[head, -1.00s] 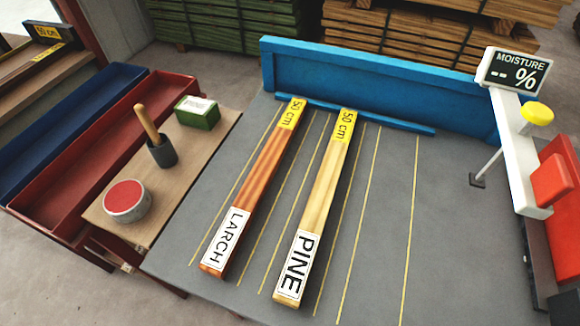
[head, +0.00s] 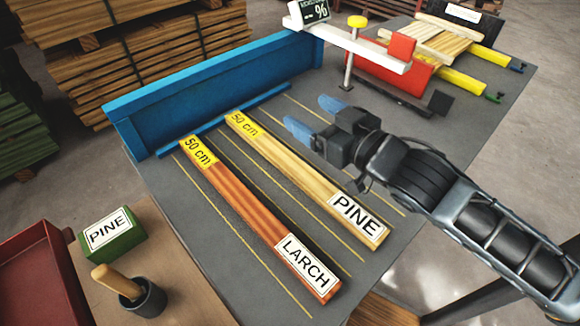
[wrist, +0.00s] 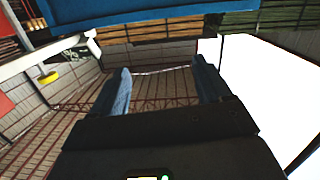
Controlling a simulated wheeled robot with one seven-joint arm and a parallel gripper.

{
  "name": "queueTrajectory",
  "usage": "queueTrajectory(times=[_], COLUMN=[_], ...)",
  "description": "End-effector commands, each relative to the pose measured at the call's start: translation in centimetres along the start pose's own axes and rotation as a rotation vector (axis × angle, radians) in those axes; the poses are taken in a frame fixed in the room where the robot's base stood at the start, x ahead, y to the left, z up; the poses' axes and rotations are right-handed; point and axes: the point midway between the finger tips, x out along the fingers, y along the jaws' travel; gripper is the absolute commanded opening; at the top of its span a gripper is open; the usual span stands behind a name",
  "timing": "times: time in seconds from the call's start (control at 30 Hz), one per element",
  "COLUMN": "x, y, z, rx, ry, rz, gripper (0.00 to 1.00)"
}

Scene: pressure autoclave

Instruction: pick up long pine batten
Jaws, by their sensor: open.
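The long pine batten (head: 290,170) is pale wood with a yellow "50 cm" end and a white "PINE" label at its near end. It lies flat on the grey table, to the right of the reddish larch batten (head: 245,205). My gripper (head: 314,117) is open and empty, with two blue fingers. In the head view it appears to the right of the batten's far half, apart from it. In the wrist view my gripper (wrist: 162,92) has nothing between its fingers, and the pine batten is not visible there.
A blue fence (head: 220,85) bounds the far side of the table. A white moisture gauge arm (head: 360,45) with a yellow knob and red parts stands beyond my gripper. A green box (head: 108,235) labelled "PINE" and a dark pot (head: 145,300) stand on the side bench.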

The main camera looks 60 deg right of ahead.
Motion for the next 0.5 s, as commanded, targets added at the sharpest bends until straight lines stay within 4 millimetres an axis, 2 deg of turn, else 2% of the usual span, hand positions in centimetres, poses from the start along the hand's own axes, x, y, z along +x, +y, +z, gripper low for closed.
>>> queueTrajectory(times=[0.03, 0.2, 0.4, 0.5], x=[1.9, 6.2, 8.6, 8.9], y=[1.3, 6.2, 12.2, 15.0], z=[-1.6, -6.2, -10.3, -11.3], rx=[0.032, 0.185, 0.453, 0.617], ry=[0.033, 0.112, 0.206, 0.248], rz=[0.052, 0.244, 0.481, 0.600], gripper=[0.78, 0.78, 0.78, 0.78])
